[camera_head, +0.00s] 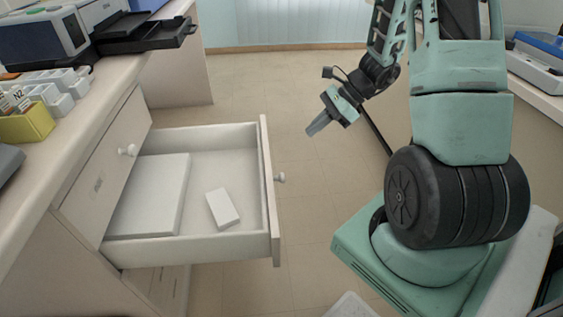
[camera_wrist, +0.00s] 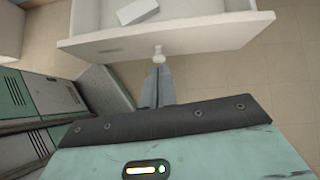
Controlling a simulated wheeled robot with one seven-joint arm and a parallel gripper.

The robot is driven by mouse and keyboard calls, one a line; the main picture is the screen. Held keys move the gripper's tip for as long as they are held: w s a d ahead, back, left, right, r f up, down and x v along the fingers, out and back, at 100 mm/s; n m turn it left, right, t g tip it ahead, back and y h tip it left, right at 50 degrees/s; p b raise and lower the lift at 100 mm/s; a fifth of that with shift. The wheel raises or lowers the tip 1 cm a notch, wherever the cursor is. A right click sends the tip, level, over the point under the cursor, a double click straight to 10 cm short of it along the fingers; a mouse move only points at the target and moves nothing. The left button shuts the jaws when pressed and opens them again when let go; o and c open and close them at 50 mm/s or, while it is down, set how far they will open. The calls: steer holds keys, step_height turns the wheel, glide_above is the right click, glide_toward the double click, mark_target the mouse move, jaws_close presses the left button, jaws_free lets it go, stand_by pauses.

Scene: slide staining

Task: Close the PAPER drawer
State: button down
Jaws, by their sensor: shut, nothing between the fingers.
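The open drawer (camera_head: 273,190) sticks far out of the cabinet on the left in the head view, with a round white knob (camera_head: 280,177) on its front. A stack of white paper (camera_head: 150,195) and a small white block (camera_head: 222,208) lie inside it. No PAPER label is readable on it. My gripper (camera_head: 318,127) is shut and empty, to the right of the drawer front and apart from it in the head view. In the wrist view, my gripper's fingers (camera_wrist: 157,88) point toward the drawer front (camera_wrist: 170,38) and its knob (camera_wrist: 158,53); whether they touch cannot be told there.
The counter (camera_head: 95,110) above the drawer holds a printer (camera_head: 45,38), a black tray (camera_head: 145,38), white racks (camera_head: 60,88) and a yellow box (camera_head: 27,122). A second closed drawer front (camera_head: 105,175) with a knob sits beside the open one. The floor (camera_head: 300,95) beyond the drawer is clear.

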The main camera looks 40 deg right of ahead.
steer(key=w+a+f+m+b, duration=0.1)
steer(key=w+a+f+b, duration=0.1)
steer(key=w+a+f, duration=0.3)
steer(key=shift+w+a+f+t, duration=0.4)
steer(key=shift+a+f, duration=0.55)
steer(key=shift+f, duration=0.7)
steer(key=w+a, duration=0.6)
steer(key=a, duration=0.3)
steer(key=w+a, duration=0.6)
steer(key=a, duration=0.3)
steer(key=w+a+b, duration=0.1)
steer(key=w+a, duration=0.6)
steer(key=a, duration=0.3)
steer(key=shift+s, duration=0.1)
